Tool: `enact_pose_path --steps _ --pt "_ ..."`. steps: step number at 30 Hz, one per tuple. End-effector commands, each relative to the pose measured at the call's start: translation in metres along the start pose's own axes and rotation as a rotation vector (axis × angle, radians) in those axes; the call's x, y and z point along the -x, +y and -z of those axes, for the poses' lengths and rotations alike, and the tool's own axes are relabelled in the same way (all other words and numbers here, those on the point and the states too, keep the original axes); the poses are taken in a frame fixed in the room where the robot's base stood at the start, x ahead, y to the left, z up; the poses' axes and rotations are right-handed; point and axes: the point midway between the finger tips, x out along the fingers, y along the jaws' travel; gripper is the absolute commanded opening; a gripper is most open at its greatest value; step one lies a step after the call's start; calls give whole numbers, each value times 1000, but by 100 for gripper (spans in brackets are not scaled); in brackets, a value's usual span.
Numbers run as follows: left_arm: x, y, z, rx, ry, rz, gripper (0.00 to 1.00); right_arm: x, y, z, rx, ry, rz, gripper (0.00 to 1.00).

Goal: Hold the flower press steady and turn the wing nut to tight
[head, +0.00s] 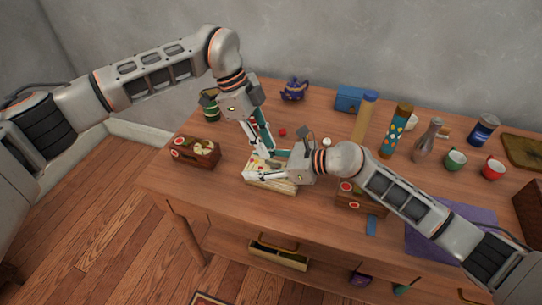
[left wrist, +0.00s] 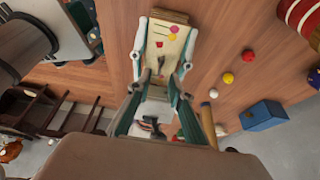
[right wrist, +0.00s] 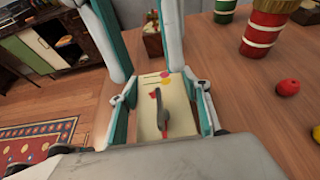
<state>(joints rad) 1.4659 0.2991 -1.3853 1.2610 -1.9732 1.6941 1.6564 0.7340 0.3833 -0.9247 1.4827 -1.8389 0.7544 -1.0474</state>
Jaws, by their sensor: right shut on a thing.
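The flower press (head: 272,182) is a pale board on the near part of the table, and it also shows in the left wrist view (left wrist: 165,22). Its grey wing nut (right wrist: 163,122) shows in the right wrist view with a red tip, near coloured dots on the board. My right gripper (right wrist: 160,88) is shut on the press, one finger along each side. My left gripper (head: 262,143) comes down from above, its fingers spread apart over the press. The arms hide part of the press in the head view.
A wooden box (head: 196,152) stands left of the press, and another box (head: 360,203) stands to its right. Behind are a green jar (head: 209,105), a purple teapot (head: 293,89) and a blue box (head: 349,98). A small red ball (head: 282,132) lies nearby.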

Motion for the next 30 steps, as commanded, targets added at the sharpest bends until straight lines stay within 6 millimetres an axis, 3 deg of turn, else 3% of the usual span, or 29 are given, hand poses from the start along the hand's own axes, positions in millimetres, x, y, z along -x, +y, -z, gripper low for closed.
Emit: enact_pose_path --steps 3,9,20,24,30 --pt "-21 1 0 1 1 -3 21 0 0 0 0 0 0 16" --pt "-42 0 0 1 0 -1 21 0 0 0 0 0 0 16" --pt "-47 0 0 0 0 1 21 0 0 0 0 0 0 16" --pt "-47 0 0 0 0 1 0 0 0 0 0 0 0 16" --pt "-46 0 0 -1 0 0 0 0 0 0 0 0 0 16"
